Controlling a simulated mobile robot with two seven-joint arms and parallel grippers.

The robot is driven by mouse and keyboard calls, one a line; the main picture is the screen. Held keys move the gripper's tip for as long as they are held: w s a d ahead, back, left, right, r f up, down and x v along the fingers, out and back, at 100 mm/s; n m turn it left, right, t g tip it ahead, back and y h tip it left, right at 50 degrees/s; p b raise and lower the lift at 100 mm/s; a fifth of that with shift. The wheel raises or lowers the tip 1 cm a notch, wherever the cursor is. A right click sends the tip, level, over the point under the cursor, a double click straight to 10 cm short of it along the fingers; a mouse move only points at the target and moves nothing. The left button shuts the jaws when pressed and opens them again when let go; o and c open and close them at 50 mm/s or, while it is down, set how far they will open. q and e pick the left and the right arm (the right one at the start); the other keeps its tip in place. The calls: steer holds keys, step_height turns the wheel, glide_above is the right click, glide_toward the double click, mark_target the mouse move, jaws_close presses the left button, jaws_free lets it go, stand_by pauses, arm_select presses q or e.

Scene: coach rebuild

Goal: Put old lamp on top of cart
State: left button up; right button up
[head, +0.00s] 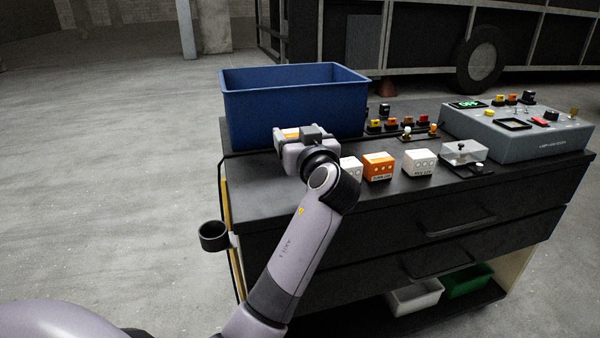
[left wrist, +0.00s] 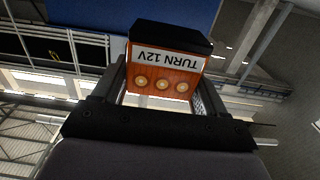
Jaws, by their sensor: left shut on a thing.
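The old lamp is an orange block (left wrist: 165,72) with a black end, three round pale spots and a white label reading TURN 12V. My left gripper (head: 297,145) is shut on it, with one finger on each side in the left wrist view. In the head view only a small orange part of the lamp (head: 291,134) shows between the fingers. The gripper is over the left part of the black cart top (head: 270,190), just in front of the blue bin. I cannot tell whether the lamp touches the cart. My right gripper is not in view.
The blue bin (head: 295,105) stands at the cart's back left. An orange block (head: 378,167) and white blocks (head: 420,163) stand right of my gripper. A clear-covered box (head: 464,151) and a grey test console (head: 520,132) are further right. The front left cart top is clear.

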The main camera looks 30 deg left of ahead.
arm_select(q)
step_height(320, 180, down, 8)
steer(key=shift+r+b, duration=0.1)
steer(key=shift+b, duration=0.25)
steer(key=shift+f, duration=0.25)
steer(key=o, duration=1.1)
steer(key=shift+r, duration=0.1)
